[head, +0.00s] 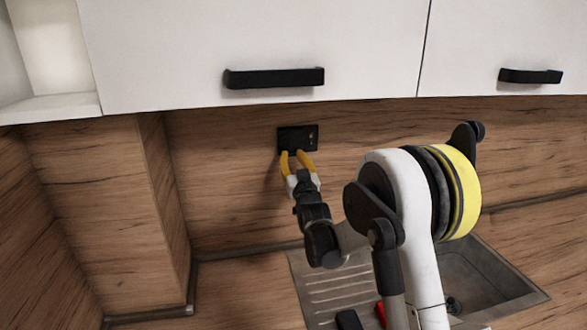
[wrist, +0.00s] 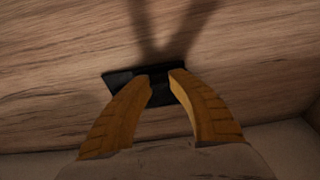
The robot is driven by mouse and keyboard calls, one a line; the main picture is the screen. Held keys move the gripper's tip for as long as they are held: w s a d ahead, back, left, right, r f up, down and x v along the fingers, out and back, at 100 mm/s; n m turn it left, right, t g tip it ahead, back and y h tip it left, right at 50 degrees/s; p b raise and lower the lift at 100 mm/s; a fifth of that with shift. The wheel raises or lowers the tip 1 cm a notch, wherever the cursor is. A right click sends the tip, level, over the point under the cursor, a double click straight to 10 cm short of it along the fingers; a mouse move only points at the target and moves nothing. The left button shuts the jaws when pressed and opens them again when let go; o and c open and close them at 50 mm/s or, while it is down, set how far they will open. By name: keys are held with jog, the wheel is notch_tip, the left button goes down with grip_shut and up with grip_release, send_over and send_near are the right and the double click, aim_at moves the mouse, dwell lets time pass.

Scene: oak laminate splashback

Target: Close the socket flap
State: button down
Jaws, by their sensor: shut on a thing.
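A black socket (head: 298,137) is set in the oak splashback, below the white wall cupboard. In the wrist view the dark socket (wrist: 121,78) shows behind and between the fingers. My gripper (head: 292,153) reaches up to the socket's lower edge with its two yellow fingers. In the wrist view my gripper (wrist: 164,77) has its fingertips a small gap apart, shut on a dark part that I take to be the socket flap (wrist: 161,92). The flap is hard to tell from the black socket, and its angle cannot be made out.
White wall cupboards (head: 250,40) with black bar handles (head: 274,78) hang just above the socket. A wood-clad column (head: 95,200) stands to the left. A metal sink (head: 478,285) with a ribbed drainer (head: 335,292) lies below. The splashback around the socket is bare.

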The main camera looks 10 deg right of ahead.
jog(key=shift+w+f, duration=0.15)
jog(key=shift+w, duration=0.25)
jog(key=c, duration=1.1)
grip_release()
jog(key=shift+w+f, duration=0.1)
jog(key=shift+w, duration=0.05)
jog(key=shift+c, duration=0.2)
jog(key=v, duration=1.2)
